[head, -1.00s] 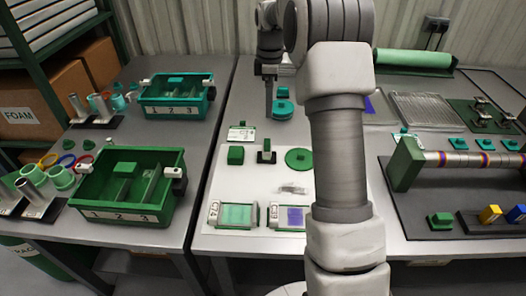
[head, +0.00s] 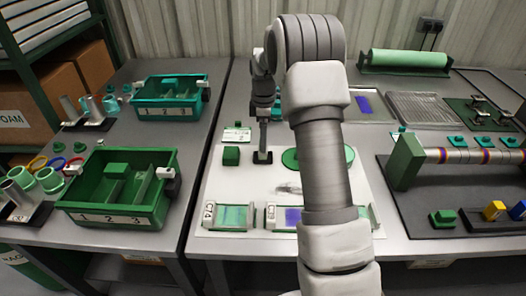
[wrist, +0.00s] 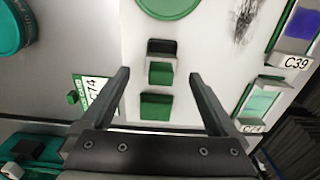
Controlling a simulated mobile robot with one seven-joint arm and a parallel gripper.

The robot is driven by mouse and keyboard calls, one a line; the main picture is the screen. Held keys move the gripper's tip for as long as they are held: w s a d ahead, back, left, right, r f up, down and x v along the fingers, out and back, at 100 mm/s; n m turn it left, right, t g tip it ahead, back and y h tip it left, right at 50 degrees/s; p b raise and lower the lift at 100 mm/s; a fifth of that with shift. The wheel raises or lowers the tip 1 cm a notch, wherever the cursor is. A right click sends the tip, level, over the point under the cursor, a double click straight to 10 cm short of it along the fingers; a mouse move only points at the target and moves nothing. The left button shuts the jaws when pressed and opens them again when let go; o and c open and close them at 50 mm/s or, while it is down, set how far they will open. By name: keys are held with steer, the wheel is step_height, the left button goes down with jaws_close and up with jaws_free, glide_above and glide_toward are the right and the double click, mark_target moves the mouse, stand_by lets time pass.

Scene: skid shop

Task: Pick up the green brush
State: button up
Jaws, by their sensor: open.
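A small green piece with a black part, likely the green brush (wrist: 160,73), lies on the white board between my fingers in the wrist view. In the head view its dark base (head: 263,158) shows at the lower end of my gripper (head: 263,143), which hides most of it. My gripper (wrist: 159,76) is open, with one finger on each side of this piece in the picture. I cannot tell the remaining height gap. A plain green block (wrist: 155,106) sits beside it, closer to my palm, and shows left of my gripper in the head view (head: 231,155).
A green disc (wrist: 168,5) lies near the piece. A labelled tag (wrist: 93,90) and trays marked C39 (wrist: 291,62) and C74 (head: 232,217) stand around it. A green divided bin (head: 120,187) stands on the left table. A roller rig (head: 407,160) is at right.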

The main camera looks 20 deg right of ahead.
step_height(320, 180, down, 4)
steer(key=shift+a+r+b, duration=0.1)
steer(key=shift+r+b, duration=0.05)
steer(key=shift+b, duration=0.25)
jaws_close()
steer(key=shift+r, duration=0.1)
steer(key=shift+r, duration=0.1)
step_height(320, 180, up, 4)
steer(key=shift+r+p, duration=0.1)
steer(key=shift+p, duration=0.75)
steer(key=s+d+r+p, duration=0.2)
steer(key=s+d+r, duration=0.4)
steer(key=s+d, duration=0.2)
steer(key=shift+d+r, duration=0.25)
steer(key=shift+d, duration=0.05)
steer(key=c, duration=0.8)
jaws_free()
steer(key=c, duration=0.5)
